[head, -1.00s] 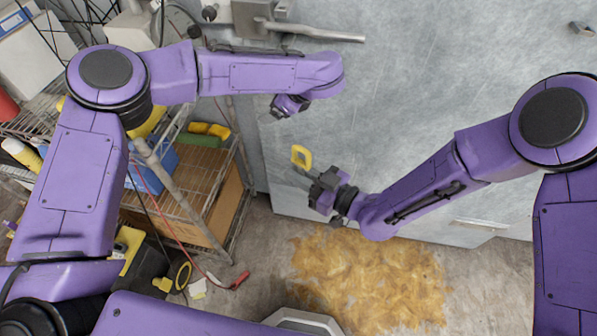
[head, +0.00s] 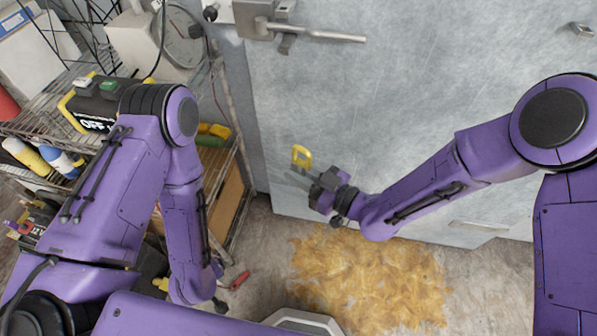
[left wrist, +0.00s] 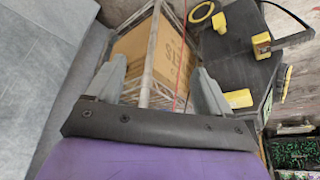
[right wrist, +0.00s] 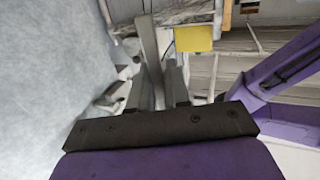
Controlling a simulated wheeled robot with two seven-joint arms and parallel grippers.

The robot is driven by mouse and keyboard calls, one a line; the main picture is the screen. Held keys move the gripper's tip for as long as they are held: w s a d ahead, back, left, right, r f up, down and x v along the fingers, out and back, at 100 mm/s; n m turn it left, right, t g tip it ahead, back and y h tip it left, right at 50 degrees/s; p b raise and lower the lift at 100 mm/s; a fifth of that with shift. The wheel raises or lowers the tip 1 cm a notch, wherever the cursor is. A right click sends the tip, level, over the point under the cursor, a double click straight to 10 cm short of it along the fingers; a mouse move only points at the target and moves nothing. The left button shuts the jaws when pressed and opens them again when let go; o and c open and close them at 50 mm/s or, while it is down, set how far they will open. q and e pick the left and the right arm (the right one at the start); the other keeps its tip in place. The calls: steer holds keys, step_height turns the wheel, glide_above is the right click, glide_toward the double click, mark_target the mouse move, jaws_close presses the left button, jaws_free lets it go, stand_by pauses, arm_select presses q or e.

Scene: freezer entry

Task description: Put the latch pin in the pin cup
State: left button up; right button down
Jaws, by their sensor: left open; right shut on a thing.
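The latch pin (head: 301,157) has a yellow loop handle and a grey shaft. My right gripper (head: 322,190) is shut on it and holds it in front of the freezer door, well below the door handle. In the right wrist view, a grey bar rises from between the right fingers (right wrist: 158,90). My left gripper (left wrist: 157,75) is open and empty, pointing toward the lower shelving; in the head view it is mostly hidden below my left forearm. I cannot make out the pin cup in any view.
The grey freezer door (head: 420,110) carries a lever handle (head: 318,32) at its top left. A wire shelf (head: 228,110) with bottles, a black box (head: 98,105) and a dial scale (head: 180,40) stands at left.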

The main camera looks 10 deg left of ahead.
arm_select(q)
steer(key=shift+s+a+r+m, duration=0.15)
steer(key=shift+s+a+m, duration=0.2)
steer(key=shift+s, duration=0.25)
steer(key=shift+s+a+r+m, duration=0.15)
steer(key=shift+s+a+m, duration=0.15)
steer(key=shift+s, duration=0.3)
